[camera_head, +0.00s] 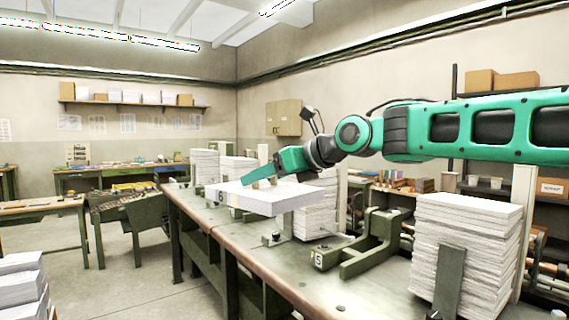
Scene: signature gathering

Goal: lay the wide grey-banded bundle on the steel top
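A wide, flat white paper bundle (285,201) is level at the middle of the view, above the long grey-topped bench (365,294), which looks like the steel top. A dark number mark shows near its left end; I cannot make out a grey band clearly. My gripper (264,183) is at the bundle's upper face, its green body reaching in from the right. Two small pale finger-like parts meet the top of the bundle. I cannot tell whether they clamp it, or whether the bundle hangs free or rests on something below.
A green fixture marked 5 (372,247) stands on the bench, holding no paper. A tall paper stack (465,250) stands at right, and another stack (318,208) behind the bundle. More stacks (206,166) stand at the far end. Bare bench shows along the front edge.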

